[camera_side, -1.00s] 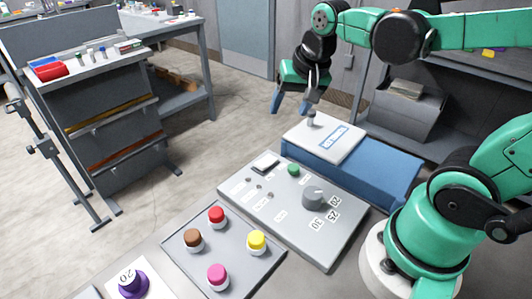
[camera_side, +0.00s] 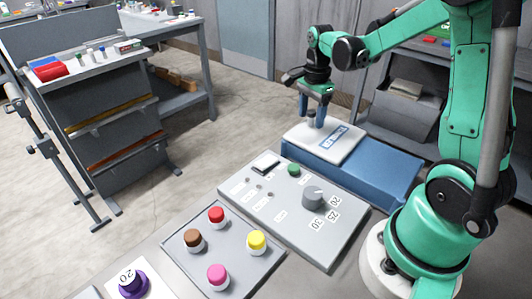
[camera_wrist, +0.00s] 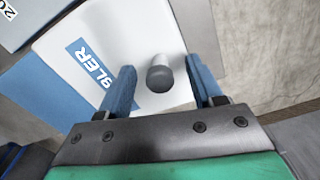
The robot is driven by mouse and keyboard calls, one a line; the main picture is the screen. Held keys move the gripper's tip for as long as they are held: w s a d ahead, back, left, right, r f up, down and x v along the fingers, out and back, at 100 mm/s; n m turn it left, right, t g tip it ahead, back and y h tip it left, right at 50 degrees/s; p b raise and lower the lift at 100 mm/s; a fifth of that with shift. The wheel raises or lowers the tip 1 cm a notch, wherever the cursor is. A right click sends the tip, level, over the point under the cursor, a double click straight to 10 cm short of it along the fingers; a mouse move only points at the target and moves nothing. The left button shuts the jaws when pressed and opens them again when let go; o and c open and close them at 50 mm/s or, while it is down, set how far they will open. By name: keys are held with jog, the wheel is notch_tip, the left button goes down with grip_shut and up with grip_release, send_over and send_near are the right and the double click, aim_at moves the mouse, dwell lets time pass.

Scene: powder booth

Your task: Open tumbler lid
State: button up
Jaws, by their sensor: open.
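The tumbler is a blue box (camera_side: 375,175) with a flat white lid (camera_side: 335,145) that lies shut on it and bears a blue label. The label ends in "BLER" in the wrist view (camera_wrist: 92,62). A grey knob (camera_wrist: 159,74) stands on the lid near its edge. My gripper (camera_side: 312,121) is open and points down over the lid at the knob. In the wrist view its blue fingers (camera_wrist: 163,88) are on either side of the knob, with gaps showing. I cannot tell whether the fingertips touch the lid.
A grey control panel (camera_side: 270,222) with a dial (camera_side: 312,197) and a green button (camera_side: 294,170) lies in front of the tumbler. A tray (camera_side: 243,278) holds several jars with coloured caps. A grey shelf unit (camera_side: 405,110) stands behind the tumbler.

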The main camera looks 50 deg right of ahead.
jog(key=shift+f, duration=0.25)
grip_shut()
jog(key=shift+s, duration=0.1)
dwell(1.2)
